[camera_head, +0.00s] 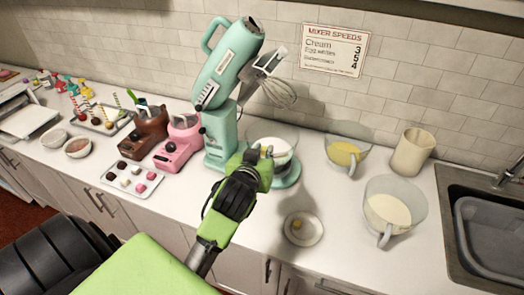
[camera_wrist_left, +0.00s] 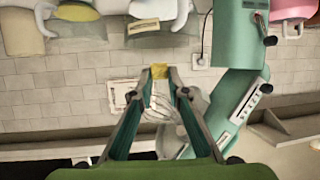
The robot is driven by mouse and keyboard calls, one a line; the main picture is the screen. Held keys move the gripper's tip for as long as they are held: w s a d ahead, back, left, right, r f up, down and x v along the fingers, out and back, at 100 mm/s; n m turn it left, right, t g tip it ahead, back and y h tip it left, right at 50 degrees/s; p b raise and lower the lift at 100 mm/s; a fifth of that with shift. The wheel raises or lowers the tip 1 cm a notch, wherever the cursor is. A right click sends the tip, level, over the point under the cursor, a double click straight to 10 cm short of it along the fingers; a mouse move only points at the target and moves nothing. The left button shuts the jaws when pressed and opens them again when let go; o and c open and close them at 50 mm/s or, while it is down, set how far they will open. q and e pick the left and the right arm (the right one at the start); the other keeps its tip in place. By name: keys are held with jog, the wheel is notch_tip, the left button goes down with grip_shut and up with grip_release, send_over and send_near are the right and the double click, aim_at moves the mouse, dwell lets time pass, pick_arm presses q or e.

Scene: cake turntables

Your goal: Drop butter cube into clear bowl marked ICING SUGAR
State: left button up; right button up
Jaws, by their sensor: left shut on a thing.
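My left gripper (camera_head: 266,152) is shut on a small yellow butter cube, held between its fingertips in the left wrist view (camera_wrist_left: 159,72). In the head view the gripper is in front of the clear mixer bowl (camera_head: 288,139), which holds white contents, and hides part of it. I cannot tell the cube's height over it. Another clear bowl (camera_head: 395,212) with a handle and pale contents stands at the right. A third clear bowl (camera_head: 347,153) holds yellow contents. No ICING SUGAR marking is readable. My right gripper is not in view.
A teal mixer (camera_head: 225,75) with raised head and whisk (camera_head: 279,93) stands behind the gripper. A white saucer (camera_head: 304,238) bears a small yellowish piece. A beige jug (camera_head: 412,152) and sink (camera_head: 490,235) are at the right. Pink (camera_head: 178,143) and brown machines (camera_head: 148,132) stand left.

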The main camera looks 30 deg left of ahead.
pick_arm(q)
jog(key=d+b+x, duration=0.1)
jog(key=b+x, duration=0.3)
jog(key=x, duration=0.7)
jog(key=shift+w+r, duration=0.25)
jog(key=shift+w, duration=0.5)
jog(key=o, duration=0.8)
jog(key=shift+s, duration=0.1)
jog(key=v, duration=1.2)
